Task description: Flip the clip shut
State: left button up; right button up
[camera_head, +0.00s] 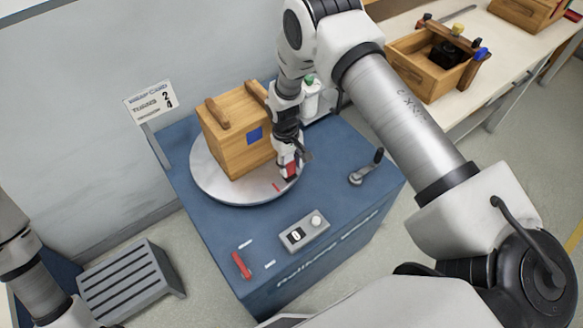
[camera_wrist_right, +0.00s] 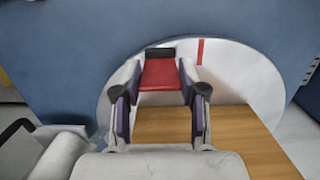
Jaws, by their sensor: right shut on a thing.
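A red clip (camera_wrist_right: 160,75) with a black end lies between the fingers of my right gripper (camera_wrist_right: 159,82) in the wrist view. The gripper is shut on it. In the head view the red clip (camera_head: 291,170) shows at the tips of my right gripper (camera_head: 288,160), low beside the wooden box (camera_head: 222,139) and over the front right part of the round turntable (camera_head: 214,191). The fingers hide part of the clip, so its exact angle is hard to tell. My left arm enters at the lower left of the head view, and its fingers do not show.
The turntable sits on a blue cabinet (camera_head: 205,225). A black-handled crank (camera_head: 367,168), a control box (camera_head: 304,231) and a red lever (camera_head: 241,265) are on its top. A white bottle (camera_head: 311,96) stands behind my right gripper. A grey step (camera_head: 130,283) is on the floor.

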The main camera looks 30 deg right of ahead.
jog(key=o, duration=1.1)
jog(key=shift+w, duration=0.25)
jog(key=shift+o, duration=0.2)
notch_tip(320, 180, up, 12)
jog(key=w, duration=0.1)
jog(key=shift+w+a, duration=0.2)
jog(key=shift+w, duration=0.15)
